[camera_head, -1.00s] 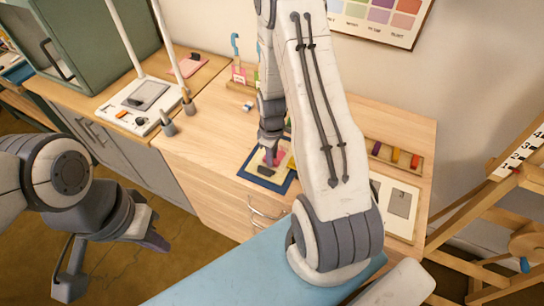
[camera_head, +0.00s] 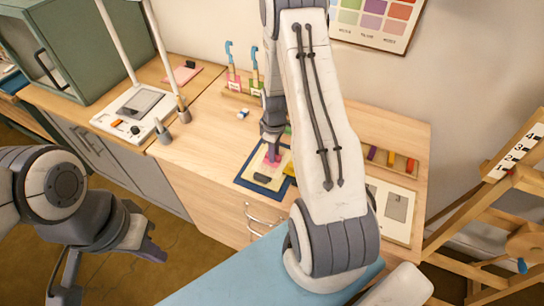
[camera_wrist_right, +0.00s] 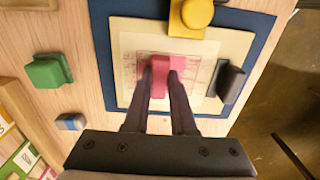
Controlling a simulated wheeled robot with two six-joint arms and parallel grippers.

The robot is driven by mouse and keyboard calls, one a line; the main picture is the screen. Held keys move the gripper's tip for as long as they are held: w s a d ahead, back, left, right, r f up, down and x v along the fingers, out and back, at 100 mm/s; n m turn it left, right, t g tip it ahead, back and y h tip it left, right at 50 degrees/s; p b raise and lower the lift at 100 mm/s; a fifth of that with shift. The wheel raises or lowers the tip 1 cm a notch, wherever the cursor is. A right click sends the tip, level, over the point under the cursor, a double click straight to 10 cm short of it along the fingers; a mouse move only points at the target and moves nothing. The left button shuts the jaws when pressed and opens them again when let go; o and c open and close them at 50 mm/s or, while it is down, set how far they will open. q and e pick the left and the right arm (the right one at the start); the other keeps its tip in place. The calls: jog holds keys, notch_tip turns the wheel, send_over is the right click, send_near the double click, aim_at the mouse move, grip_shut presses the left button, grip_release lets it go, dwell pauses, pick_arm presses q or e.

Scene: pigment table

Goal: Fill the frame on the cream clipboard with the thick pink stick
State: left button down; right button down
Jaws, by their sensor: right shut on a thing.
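The cream clipboard (camera_head: 250,176) lies on a dark blue mat (camera_head: 243,184) near the table's front edge; it also shows in the right wrist view (camera_wrist_right: 125,95). Its black clip (camera_wrist_right: 231,82) is at one edge. The paper (camera_wrist_right: 205,50) bears a frame with pink strokes. My right gripper (camera_wrist_right: 166,75) is shut on the thick pink stick (camera_wrist_right: 160,72), over the frame. Whether the stick touches the paper I cannot tell. It shows small in the head view (camera_head: 272,157). My left gripper (camera_head: 108,268) is open and empty, off the table's front.
A yellow knobbed block (camera_wrist_right: 190,17) sits at the mat's edge, with a green block (camera_wrist_right: 48,70) and a small blue-white piece (camera_wrist_right: 71,122) beside it. A rack of coloured sticks (camera_head: 390,158) and another board (camera_head: 391,207) are at right. A lamp stand (camera_head: 135,108) is at left.

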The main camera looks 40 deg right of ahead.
aim_at(268, 170)
jog(key=shift+w+d, duration=0.4)
jog(key=shift+d, duration=0.25)
jog(key=shift+w+d, duration=0.35)
jog(key=shift+d, duration=0.3)
jog(key=shift+f, duration=0.1)
jog(key=shift+s+a, duration=0.1)
jog(key=shift+s+a+r, duration=0.1)
jog(key=shift+s+a, duration=0.3)
jog(key=shift+a, duration=0.3)
jog(key=shift+s+a+r, duration=0.1)
jog(key=shift+s+a, duration=0.35)
jog(key=shift+a, duration=0.3)
jog(key=shift+s+a, duration=0.4)
jog(key=shift+a, duration=0.3)
jog(key=shift+s+a+f, duration=0.1)
jog(key=shift+s+a, duration=0.2)
jog(key=shift+a, duration=0.25)
jog(key=shift+s+a+f, duration=0.1)
jog(key=shift+s+a, duration=0.2)
jog(key=shift+a, duration=0.25)
jog(key=shift+d, duration=0.1)
jog(key=shift+w+d+r, duration=0.1)
jog(key=shift+w+d, duration=0.55)
jog(key=shift+d, duration=0.45)
jog(key=shift+w+d, duration=0.6)
jog(key=shift+d, duration=0.45)
jog(key=shift+w+d+r, duration=0.1)
jog(key=shift+w+d, duration=0.55)
jog(key=shift+d, duration=0.45)
